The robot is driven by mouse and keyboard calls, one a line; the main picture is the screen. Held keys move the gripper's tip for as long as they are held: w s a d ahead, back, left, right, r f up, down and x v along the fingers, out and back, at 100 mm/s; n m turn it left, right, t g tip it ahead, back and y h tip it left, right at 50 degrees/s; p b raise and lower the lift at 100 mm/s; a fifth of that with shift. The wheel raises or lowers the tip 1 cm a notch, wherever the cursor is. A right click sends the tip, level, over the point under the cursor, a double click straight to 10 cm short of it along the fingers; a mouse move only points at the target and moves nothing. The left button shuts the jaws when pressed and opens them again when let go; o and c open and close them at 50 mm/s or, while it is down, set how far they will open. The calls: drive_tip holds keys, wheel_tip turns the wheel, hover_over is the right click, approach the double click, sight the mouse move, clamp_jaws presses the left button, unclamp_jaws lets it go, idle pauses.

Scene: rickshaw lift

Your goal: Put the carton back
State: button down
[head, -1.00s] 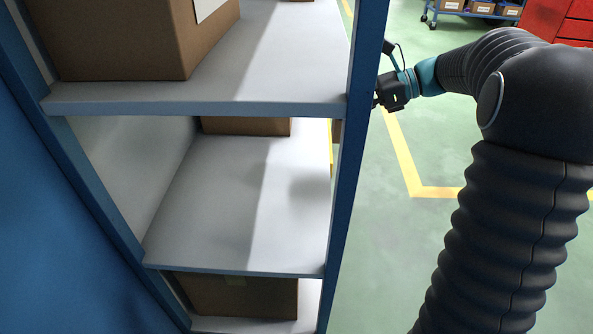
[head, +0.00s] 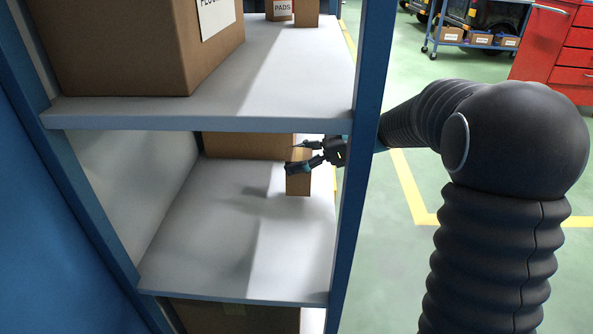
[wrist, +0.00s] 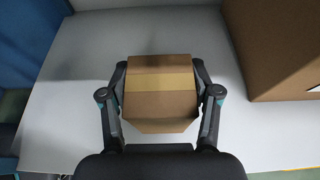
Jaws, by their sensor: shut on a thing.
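The carton (head: 299,183) is a small brown box inside the middle bay of the blue rack, toward its right side. My gripper (head: 298,160) reaches in past the right post and is shut on the carton. In the wrist view the carton (wrist: 160,92), with a paler tape band across it, sits between both fingers, one on each side. The grey middle shelf (head: 200,235) lies under it; I cannot tell whether the carton touches the shelf.
A larger brown box (head: 245,145) stands at the back of the middle shelf, near the carton. The rack's blue right post (head: 352,200) is close beside my arm. The shelf's front and left are clear. A big box (head: 130,45) stands on the shelf above.

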drive_tip(key=shift+f+b, duration=0.3)
drive_tip(key=shift+f, duration=1.1)
drive_tip(key=shift+f, duration=0.1)
drive_tip(key=shift+c, duration=1.2)
unclamp_jaws()
drive_tip(key=shift+f, duration=0.1)
drive_tip(key=shift+d+r, duration=0.1)
drive_tip(key=shift+r, duration=0.15)
drive_tip(key=p+v, duration=0.2)
drive_tip(key=v, duration=0.9)
drive_tip(key=shift+d, duration=0.4)
drive_tip(key=shift+r, duration=0.1)
